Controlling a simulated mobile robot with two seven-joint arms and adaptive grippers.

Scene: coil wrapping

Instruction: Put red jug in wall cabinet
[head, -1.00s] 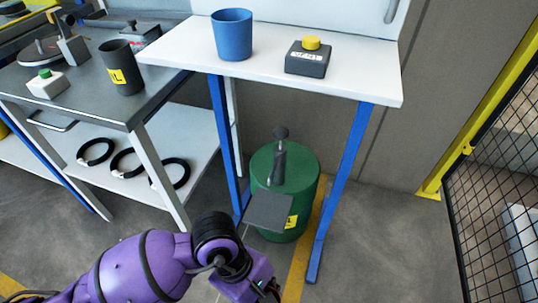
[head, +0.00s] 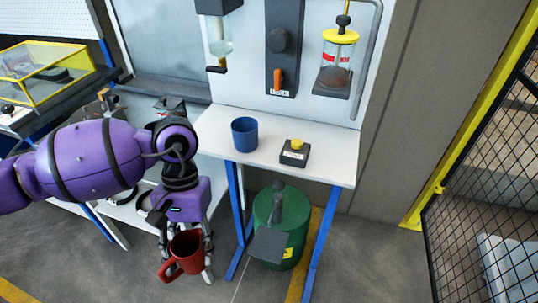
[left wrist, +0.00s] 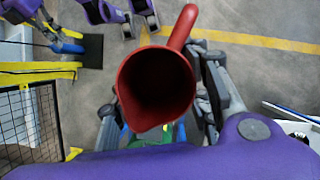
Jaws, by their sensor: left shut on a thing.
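The red jug (head: 185,250) is in my left gripper (head: 187,247), in front of the two tables and below their tops. Its fingers are shut on either side of the jug body. In the left wrist view the jug (left wrist: 155,85) shows its open mouth and dark inside, with the handle toward the upper right. Grey fingers of my left gripper (left wrist: 158,95) lie on both sides of it. I cannot make out a wall cabinet for certain in these frames.
A white table (head: 325,168) holds a blue cup (head: 245,135) and a yellow-button box (head: 294,152). Dispensers (head: 338,60) hang on the panel behind. A green bin (head: 279,222) stands beneath the table. A mesh fence (head: 480,170) is at right.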

